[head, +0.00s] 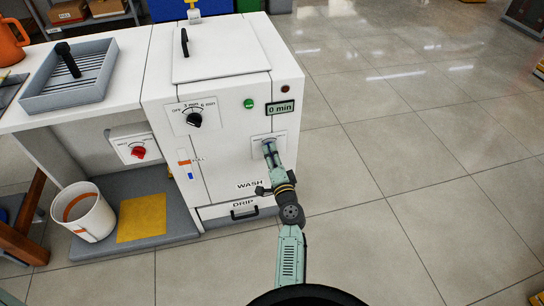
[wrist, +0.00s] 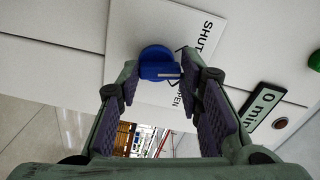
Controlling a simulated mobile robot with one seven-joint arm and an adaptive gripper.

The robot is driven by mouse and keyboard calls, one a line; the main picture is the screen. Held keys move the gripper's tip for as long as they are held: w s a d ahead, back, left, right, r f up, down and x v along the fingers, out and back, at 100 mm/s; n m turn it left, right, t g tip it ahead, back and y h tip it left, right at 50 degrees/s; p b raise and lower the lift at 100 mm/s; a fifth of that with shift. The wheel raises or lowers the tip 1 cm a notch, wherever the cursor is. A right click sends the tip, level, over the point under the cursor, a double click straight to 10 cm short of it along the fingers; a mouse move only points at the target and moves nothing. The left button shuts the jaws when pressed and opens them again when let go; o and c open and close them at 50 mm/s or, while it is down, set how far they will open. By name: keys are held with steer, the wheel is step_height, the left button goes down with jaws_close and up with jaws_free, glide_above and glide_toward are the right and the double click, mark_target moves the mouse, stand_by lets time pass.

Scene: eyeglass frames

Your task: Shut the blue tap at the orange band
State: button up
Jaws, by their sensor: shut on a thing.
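The blue tap (wrist: 158,62) shows in the wrist view on a white plate marked SHUT and OPEN, with a pale line on its handle. My gripper (head: 269,148) is at the front of the white wash cabinet (head: 222,140). In the wrist view my gripper (wrist: 160,75) has its two fingertips on either side of the tap, shut on it. In the head view my gripper mostly hides the tap. A narrow upright gauge (head: 187,166) on the cabinet front has an orange band and blue below it; the exact level is too small to read.
A black dial (head: 194,120), a green light (head: 249,104) and a "0 min" display (head: 281,108) are on the cabinet. A DRIP drawer (head: 240,213) is below. A white bucket (head: 91,221) stands left on a grey platform. The tiled floor at right is clear.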

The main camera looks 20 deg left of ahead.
steer(key=o, duration=1.2)
steer(key=shift+c, duration=0.2)
steer(key=v, duration=0.7)
steer(key=shift+s+d, duration=0.15)
steer(key=shift+s, duration=0.05)
